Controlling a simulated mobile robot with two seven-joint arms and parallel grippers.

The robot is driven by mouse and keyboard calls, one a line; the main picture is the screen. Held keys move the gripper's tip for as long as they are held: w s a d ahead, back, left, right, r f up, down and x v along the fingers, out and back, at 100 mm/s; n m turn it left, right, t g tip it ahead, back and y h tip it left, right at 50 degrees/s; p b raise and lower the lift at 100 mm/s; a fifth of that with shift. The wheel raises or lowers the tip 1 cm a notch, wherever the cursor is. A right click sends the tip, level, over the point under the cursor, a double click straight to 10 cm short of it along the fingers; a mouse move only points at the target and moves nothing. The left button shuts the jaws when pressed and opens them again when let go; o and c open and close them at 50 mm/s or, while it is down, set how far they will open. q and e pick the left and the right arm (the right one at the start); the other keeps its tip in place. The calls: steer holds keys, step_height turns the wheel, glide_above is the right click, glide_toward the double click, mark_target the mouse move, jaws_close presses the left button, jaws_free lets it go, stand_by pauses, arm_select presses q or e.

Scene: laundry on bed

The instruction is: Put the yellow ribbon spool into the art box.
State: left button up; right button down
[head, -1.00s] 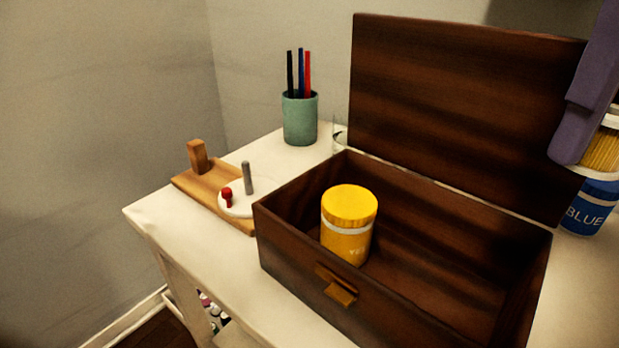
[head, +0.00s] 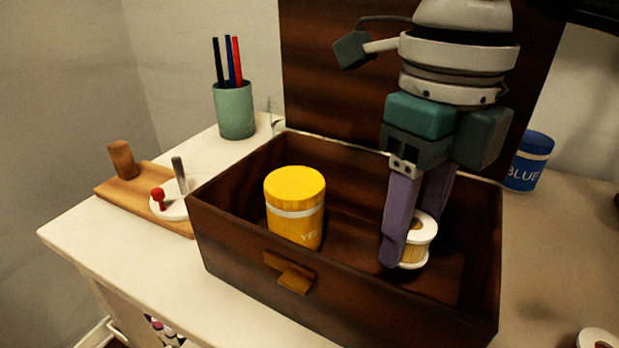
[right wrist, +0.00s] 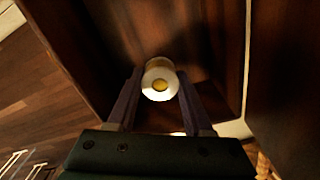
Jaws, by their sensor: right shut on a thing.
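The yellow ribbon spool (head: 419,241) has white end discs and a yellow band. It is between the purple fingers of my right gripper (head: 408,240), which is shut on it. The right wrist view shows the spool's round white end (right wrist: 159,82) between the fingertips (right wrist: 160,100). The gripper reaches down into the open dark wooden art box (head: 226,237), right of the yellow jar (head: 295,208). Whether the spool touches the box floor I cannot tell. My left gripper is not in view.
The box's raised lid (head: 330,70) stands behind my gripper. A green cup of pens (head: 234,110) and a wooden board with a crank (head: 150,195) are on the left. A blue jar (head: 528,161) stands behind the box on the right. Another white spool (head: 597,339) shows at the bottom right.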

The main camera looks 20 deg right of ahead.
mark_target(403, 260)
steer(key=shift+f+b, duration=0.5)
steer(key=shift+f, duration=1.75)
steer(key=shift+f, duration=0.1)
steer(key=c, duration=0.8)
jaws_free()
steer(key=shift+f, duration=0.1)
steer(key=o, duration=0.5)
steer(key=shift+r, duration=0.4)
step_height(403, 260, up, 12)
steer(key=p, duration=0.2)
steer(key=shift+f+p, duration=0.15)
steer(key=shift+p, duration=0.2)
